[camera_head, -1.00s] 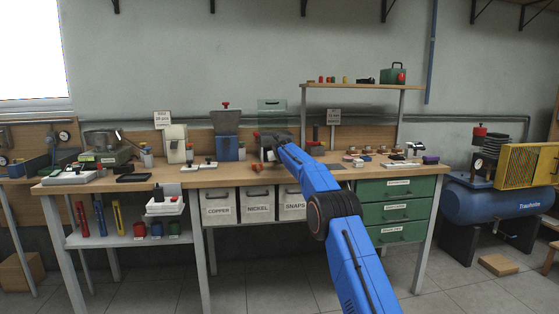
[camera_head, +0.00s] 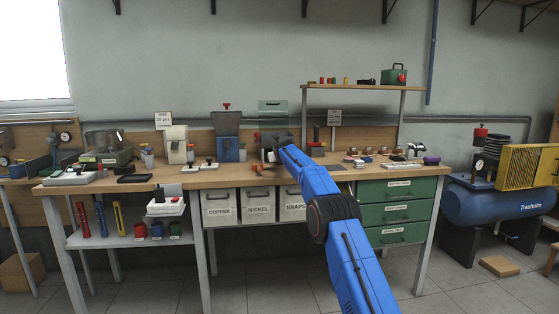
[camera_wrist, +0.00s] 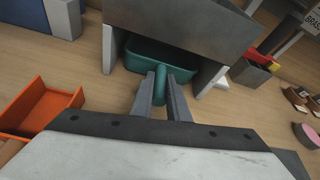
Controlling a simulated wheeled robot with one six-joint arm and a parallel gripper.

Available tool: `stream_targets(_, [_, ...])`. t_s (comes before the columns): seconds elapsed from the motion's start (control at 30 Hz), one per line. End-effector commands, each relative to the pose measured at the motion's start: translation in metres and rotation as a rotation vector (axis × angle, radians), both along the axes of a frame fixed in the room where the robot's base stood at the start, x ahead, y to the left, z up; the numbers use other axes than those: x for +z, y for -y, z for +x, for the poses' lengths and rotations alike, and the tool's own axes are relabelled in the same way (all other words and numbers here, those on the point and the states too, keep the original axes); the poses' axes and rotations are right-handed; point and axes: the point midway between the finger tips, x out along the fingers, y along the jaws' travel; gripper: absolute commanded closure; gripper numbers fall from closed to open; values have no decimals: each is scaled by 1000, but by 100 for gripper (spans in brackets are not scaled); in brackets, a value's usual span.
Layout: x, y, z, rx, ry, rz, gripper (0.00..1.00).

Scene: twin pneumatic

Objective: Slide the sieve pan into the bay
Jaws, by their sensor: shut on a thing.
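In the wrist view my gripper (camera_wrist: 160,92) is shut on the handle of the green sieve pan (camera_wrist: 145,64). The pan lies partly under a grey metal housing, between its two light legs; this opening is the bay (camera_wrist: 108,50). The pan's far part is hidden under the housing (camera_wrist: 185,25). In the head view my blue arm reaches to the middle of the bench, and the housing (camera_head: 276,140) shows there behind my gripper (camera_head: 270,156). The pan is too small to make out in that view.
An orange open tray (camera_wrist: 45,105) is left of my gripper. A blue block (camera_wrist: 62,18) stands at the upper left. A grey bin with red and yellow parts (camera_wrist: 250,70) and several small round pieces (camera_wrist: 300,98) are at the right. Bare wood lies between.

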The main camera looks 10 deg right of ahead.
Motion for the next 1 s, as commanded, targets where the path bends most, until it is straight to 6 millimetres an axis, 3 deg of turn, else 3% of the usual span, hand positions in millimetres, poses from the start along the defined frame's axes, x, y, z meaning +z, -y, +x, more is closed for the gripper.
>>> stream_targets(0.43, [-1, 0, 0, 0, 1, 0, 100])
stream_targets(0.47, [-1, 0, 0, 0, 1, 0, 81])
stream_targets(0.53, [-1, 0, 0, 0, 1, 0, 64])
stream_targets(1.0, [2, 0, -5, -1, 1, 0, 64])
